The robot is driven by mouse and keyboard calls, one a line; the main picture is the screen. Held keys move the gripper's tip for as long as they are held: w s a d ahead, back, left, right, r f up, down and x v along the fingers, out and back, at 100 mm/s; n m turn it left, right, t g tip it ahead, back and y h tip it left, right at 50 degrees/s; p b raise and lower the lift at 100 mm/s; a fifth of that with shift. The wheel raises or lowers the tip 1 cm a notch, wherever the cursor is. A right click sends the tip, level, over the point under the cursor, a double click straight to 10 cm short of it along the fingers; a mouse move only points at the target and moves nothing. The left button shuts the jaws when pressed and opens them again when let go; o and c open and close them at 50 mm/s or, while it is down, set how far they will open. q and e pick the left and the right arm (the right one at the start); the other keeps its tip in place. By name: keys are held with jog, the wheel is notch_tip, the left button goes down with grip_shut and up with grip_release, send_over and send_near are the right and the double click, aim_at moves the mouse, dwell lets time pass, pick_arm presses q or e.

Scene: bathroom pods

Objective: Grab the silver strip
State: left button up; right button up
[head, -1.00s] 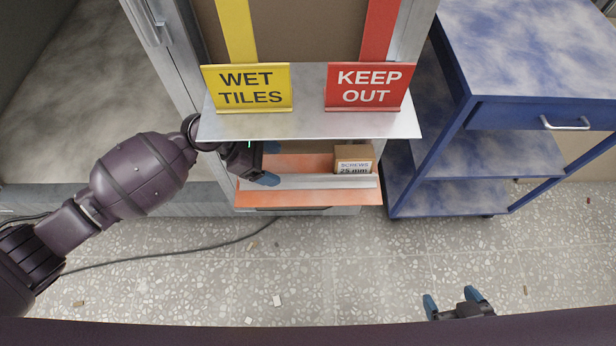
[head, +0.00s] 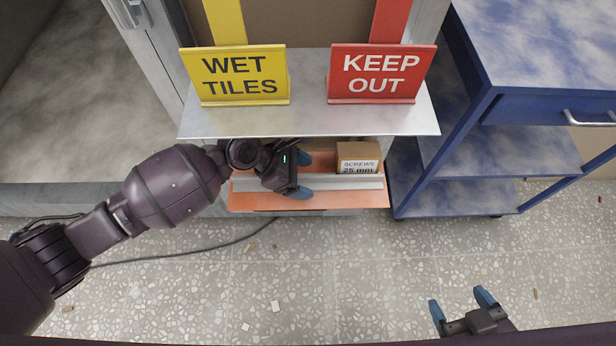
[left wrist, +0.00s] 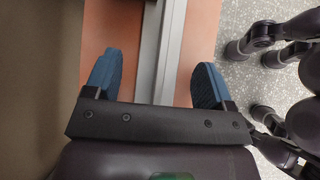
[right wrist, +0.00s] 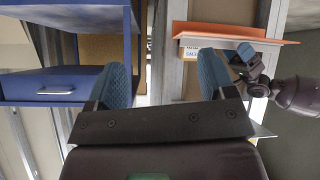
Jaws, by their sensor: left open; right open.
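The silver strip (head: 345,184) is a long, narrow metal bar lying along the orange lower shelf (head: 270,203). My left gripper (head: 303,176) is open over the shelf, below the upper metal shelf. In the left wrist view the silver strip (left wrist: 158,60) runs between its two blue fingers (left wrist: 157,82), with a gap on each side. In the head view my left gripper and wrist cover part of the strip's left half. My right gripper (head: 461,304) is open and empty, low at the front right, over the floor.
A cardboard screws box (head: 358,157) sits on the orange shelf behind the strip's right half. The upper metal shelf (head: 308,120) overhangs, carrying a yellow wet-tiles sign (head: 240,76) and a red keep-out sign (head: 381,74). A blue cart (head: 465,145) stands right. A cable (head: 180,256) crosses the floor.

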pick_arm(q)
jog(key=c, duration=1.2)
